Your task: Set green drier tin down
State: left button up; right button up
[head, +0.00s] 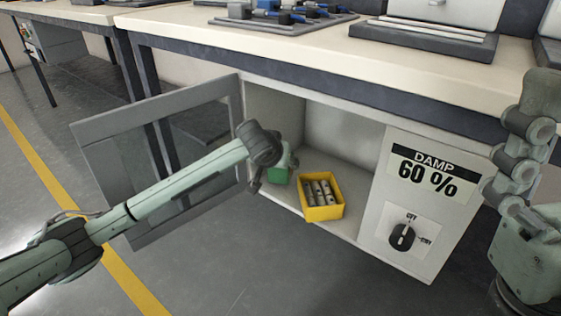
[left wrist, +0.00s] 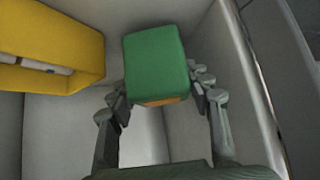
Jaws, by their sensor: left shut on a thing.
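The green drier tin (head: 279,175) is inside the open cabinet, left of the yellow bin (head: 322,213). My left gripper (head: 264,172) reaches in from the left and partly covers the tin in the head view. In the left wrist view my left gripper (left wrist: 163,92) has a finger on each side of the green tin (left wrist: 156,58) and is shut on it. An orange patch shows at the tin's near edge. I cannot tell whether the tin touches the cabinet floor. My right gripper is not visible.
The yellow bin holds several grey cylinders and stands near the cabinet's front edge. The cabinet door (head: 103,130) hangs open at left, beside my left arm. A "DAMP 60 %" panel (head: 432,172) with a knob (head: 402,237) is at right. The cabinet back looks clear.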

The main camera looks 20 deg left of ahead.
pick_arm(q)
jog(key=shift+f+b, duration=0.5)
jog(key=shift+f, duration=0.05)
jog(key=o, duration=1.5)
